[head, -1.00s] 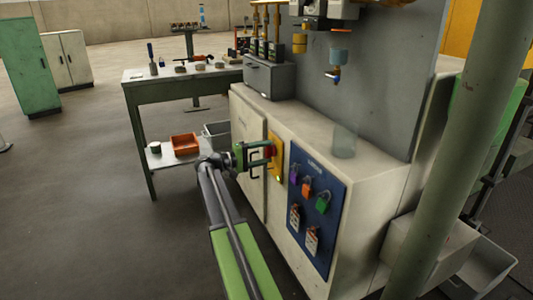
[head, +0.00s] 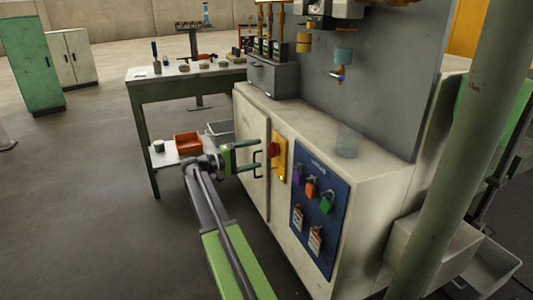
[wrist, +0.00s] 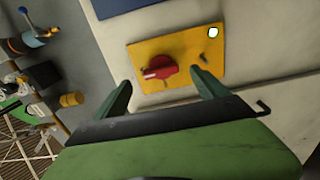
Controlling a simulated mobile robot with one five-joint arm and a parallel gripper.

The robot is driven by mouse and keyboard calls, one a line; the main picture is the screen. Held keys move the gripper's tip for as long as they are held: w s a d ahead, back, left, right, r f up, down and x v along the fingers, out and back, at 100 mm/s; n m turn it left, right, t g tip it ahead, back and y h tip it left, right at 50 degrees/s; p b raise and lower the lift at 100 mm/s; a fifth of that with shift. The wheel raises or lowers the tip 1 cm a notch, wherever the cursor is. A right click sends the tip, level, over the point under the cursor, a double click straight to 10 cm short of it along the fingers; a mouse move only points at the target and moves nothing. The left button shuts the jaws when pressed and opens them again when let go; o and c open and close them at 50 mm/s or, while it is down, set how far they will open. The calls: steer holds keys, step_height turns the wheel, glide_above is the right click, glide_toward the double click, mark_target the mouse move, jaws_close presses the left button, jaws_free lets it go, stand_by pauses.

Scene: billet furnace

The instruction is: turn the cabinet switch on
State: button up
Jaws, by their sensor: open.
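The cabinet switch is a red rotary knob (head: 274,149) on a yellow plate (head: 281,165) on the cabinet front. In the wrist view the red knob (wrist: 160,68) lies roughly crosswise, with a pale mark at its left end. A small lamp (wrist: 213,32) glows pale green on the plate's corner; it also shows in the head view (head: 282,178). My gripper (head: 259,155) is open and empty, just left of the switch in the head view. In the wrist view its fingers (wrist: 160,83) stand apart below the knob, with a gap between them and it.
A blue board (head: 320,210) with padlocks and tags hangs right of the switch. A cabinet door handle (head: 257,161) is close by my gripper. A green workbench (head: 185,86) with a lower shelf and orange bin (head: 187,142) stands behind left.

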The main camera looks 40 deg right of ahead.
steer(key=v, duration=1.1)
steer(key=shift+a, duration=0.2)
steer(key=a+r+t+p, duration=0.1)
steer(key=a+r+p, duration=0.2)
steer(key=a+p, duration=0.1)
steer(key=s+a+f+n+t+y+p, duration=0.2)
steer(key=s+a+f+y, duration=0.35)
steer(key=a, duration=0.55)
steer(key=s+a+f+n+t+y+p, duration=0.15)
steer(key=s+a+f+y+p, duration=0.3)
steer(key=a, duration=0.75)
steer(key=s+a+f+n+t+y, duration=0.15)
steer(key=s+a+f+y, duration=0.4)
steer(key=a, duration=0.55)
step_height(320, 180, up, 36)
steer(key=w+y+p, duration=0.1)
steer(key=w+p, duration=0.1)
steer(key=p, duration=3.5)
steer(key=shift+r+t, duration=0.2)
steer(key=shift+t, duration=0.2)
